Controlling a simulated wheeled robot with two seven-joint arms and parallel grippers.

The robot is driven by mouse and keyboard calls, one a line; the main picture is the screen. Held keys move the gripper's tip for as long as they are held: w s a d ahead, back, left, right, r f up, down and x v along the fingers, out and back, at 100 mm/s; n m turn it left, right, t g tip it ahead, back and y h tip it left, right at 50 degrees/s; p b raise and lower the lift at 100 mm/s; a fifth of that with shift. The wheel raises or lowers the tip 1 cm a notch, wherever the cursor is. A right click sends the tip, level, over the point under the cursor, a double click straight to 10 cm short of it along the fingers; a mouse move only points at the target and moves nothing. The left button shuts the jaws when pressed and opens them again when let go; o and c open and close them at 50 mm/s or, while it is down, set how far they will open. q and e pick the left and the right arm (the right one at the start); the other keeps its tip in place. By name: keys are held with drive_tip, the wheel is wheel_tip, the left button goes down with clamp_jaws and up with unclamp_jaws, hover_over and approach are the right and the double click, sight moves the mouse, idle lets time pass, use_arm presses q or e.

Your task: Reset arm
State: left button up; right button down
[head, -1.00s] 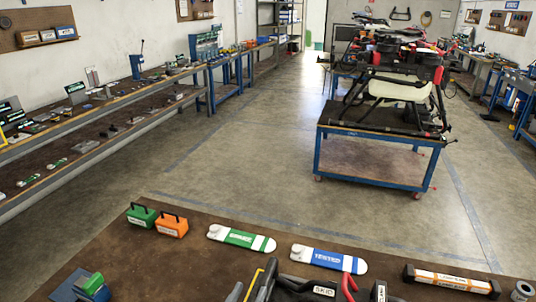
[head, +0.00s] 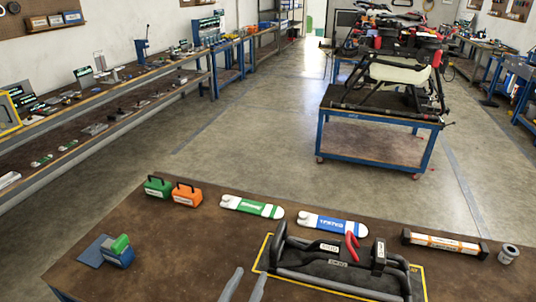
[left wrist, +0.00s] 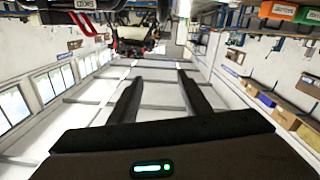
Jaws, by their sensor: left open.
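My left gripper (head: 252,272) shows at the bottom edge of the head view as two grey fingers, apart and empty. It is over the front of the brown workbench (head: 160,235), left of a black tool carrier (head: 325,262) with tubular bars and red handles. In the left wrist view the two dark fingers of the gripper (left wrist: 160,76) are spread with nothing between them. That view is upside down. My right gripper is not in view.
On the bench are a blue-green block (head: 118,252), a green case (head: 158,187), an orange case (head: 187,195), a green-white tool (head: 252,207), a blue-white tool (head: 333,224) and an orange-white bar (head: 440,242). A drone cart (head: 378,140) stands beyond. The bench's left middle is bare.

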use_arm(q)
drive_tip(key=s+a+f+n+g+y, duration=0.2)
drive_tip(key=s+a+f+g+y, duration=0.45)
drive_tip(key=s+a+f, duration=0.6)
drive_tip(key=s+a+f+m+g, duration=0.1)
drive_tip(key=s+a+g, duration=0.25)
drive_tip(key=s, duration=0.45)
drive_tip(key=s+a+m+g, duration=0.2)
drive_tip(key=s+g, duration=0.2)
drive_tip(key=s, duration=0.4)
wheel_tip(320, 180, down, 33)
drive_tip(key=b, duration=0.5)
drive_tip(key=s+a+f+g+b, duration=0.2)
drive_tip(key=s+f+b, duration=0.3)
drive_tip(key=s+f, duration=1.4)
wheel_tip(320, 180, down, 4)
drive_tip(key=shift+a+h, duration=0.35)
drive_tip(key=shift+a, duration=0.05)
